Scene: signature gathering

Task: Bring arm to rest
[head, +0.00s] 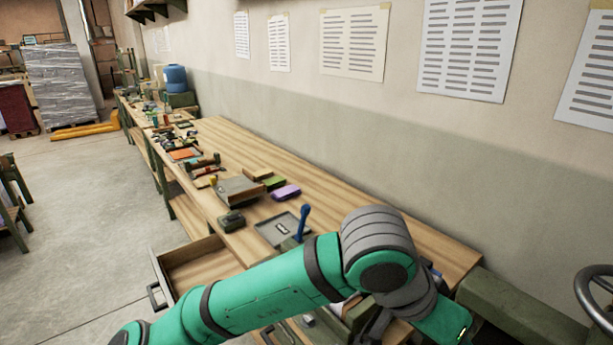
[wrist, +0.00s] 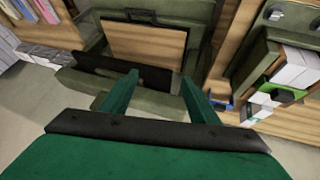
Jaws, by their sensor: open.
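My green arm (head: 270,285) reaches across the lower middle of the head view, over the near part of the wooden bench (head: 290,155). It bends at a grey joint, and its far end drops toward the lower right. My gripper (wrist: 159,77) shows in the wrist view with its two green fingers apart. Nothing is seen between the fingers. Beyond them is a green frame with a wooden panel (wrist: 145,45); I cannot tell whether the fingers touch it. In the head view the fingers cannot be made out clearly.
An open drawer (head: 195,268) juts from the bench front, left of my arm. A grey tray (head: 271,231), a blue-handled tool (head: 302,222) and a purple block (head: 286,192) lie on the bench. A handwheel (head: 590,300) stands at the right.

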